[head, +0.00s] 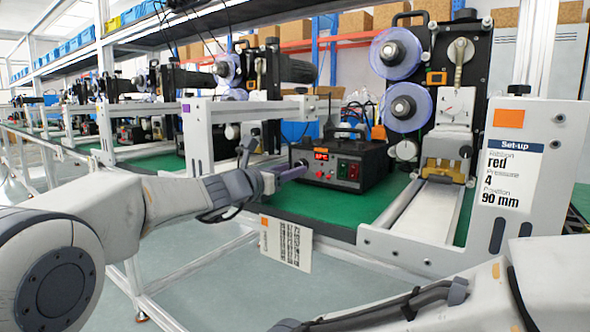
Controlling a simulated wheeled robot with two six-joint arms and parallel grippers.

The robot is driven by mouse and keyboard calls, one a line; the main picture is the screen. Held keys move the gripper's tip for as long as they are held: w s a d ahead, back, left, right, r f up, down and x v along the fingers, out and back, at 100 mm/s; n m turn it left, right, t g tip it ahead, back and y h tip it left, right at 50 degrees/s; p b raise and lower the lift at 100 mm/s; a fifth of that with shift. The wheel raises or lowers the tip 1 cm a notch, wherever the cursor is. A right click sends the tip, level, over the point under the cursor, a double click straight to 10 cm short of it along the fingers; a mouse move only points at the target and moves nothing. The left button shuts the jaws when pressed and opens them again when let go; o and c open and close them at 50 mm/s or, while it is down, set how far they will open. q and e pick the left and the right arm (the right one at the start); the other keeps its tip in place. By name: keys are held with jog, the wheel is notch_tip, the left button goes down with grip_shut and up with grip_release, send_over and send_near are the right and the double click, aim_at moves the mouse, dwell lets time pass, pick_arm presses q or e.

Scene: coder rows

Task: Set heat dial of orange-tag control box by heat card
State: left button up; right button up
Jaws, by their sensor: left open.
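The orange-tag control box (352,164) is a black box on the green bench top, with a small red display, an orange tag and red and green switches on its front. My left gripper (272,167) is open at the left end of that front, with a lilac-tipped finger close to it. I cannot tell whether it touches. The heat dial is not clearly visible; the gripper covers part of the panel's left. A white card (287,244) with an orange mark and dark print too small to read hangs below the bench edge. My right gripper is out of view.
A machine with purple reels (408,107) stands behind a metal channel (428,212). A white frame (198,135) is left of the box. More stations recede left.

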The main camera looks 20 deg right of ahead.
pick_arm(q)
jog(key=shift+x, duration=1)
grip_shut()
jog(key=m+b, duration=0.3)
jog(key=shift+f, duration=0.15)
jog(key=shift+m+b, duration=1.3)
jog(key=shift+m, duration=0.6)
